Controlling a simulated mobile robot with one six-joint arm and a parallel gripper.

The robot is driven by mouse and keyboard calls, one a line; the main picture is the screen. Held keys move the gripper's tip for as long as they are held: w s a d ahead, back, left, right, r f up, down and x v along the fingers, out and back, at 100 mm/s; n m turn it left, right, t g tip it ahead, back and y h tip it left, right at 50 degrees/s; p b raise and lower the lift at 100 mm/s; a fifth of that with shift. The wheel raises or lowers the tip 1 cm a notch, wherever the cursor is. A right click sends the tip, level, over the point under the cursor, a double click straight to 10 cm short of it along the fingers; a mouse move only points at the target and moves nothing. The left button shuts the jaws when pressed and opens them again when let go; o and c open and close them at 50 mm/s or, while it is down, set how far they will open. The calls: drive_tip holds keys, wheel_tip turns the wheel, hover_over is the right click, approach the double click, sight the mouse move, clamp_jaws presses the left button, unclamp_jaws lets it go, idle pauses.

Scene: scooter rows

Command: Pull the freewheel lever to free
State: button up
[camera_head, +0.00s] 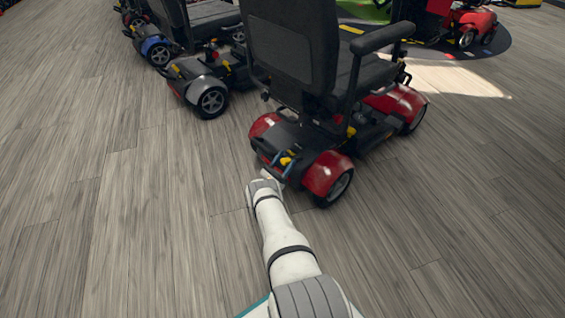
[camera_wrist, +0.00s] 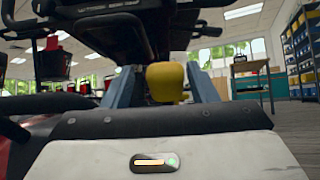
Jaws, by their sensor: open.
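The red scooter (camera_head: 325,173) stands with its rear towards me. Its freewheel lever, a yellow knob (camera_head: 286,160), sits low at the rear, between the red fenders. In the wrist view the yellow lever (camera_wrist: 167,82) shows close up, between the two blue-grey fingers of my gripper (camera_wrist: 164,88). The fingers are apart, with a visible gap on each side of the lever; I cannot tell whether either touches it. In the head view my gripper (camera_head: 273,176) is small at the scooter's rear, and its fingers are hard to make out.
The scooter's black seat (camera_head: 295,45) rises above the lever. A grey scooter (camera_head: 210,95) and a blue one (camera_head: 155,48) stand to the left. Another red scooter (camera_head: 472,22) is at the far right. The wooden floor (camera_head: 110,220) is clear around my arm.

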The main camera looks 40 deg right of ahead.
drive_tip(key=shift+f, duration=0.1)
drive_tip(key=shift+s+a+f, duration=0.1)
drive_tip(key=shift+a+f, duration=0.15)
drive_tip(key=v, duration=0.7)
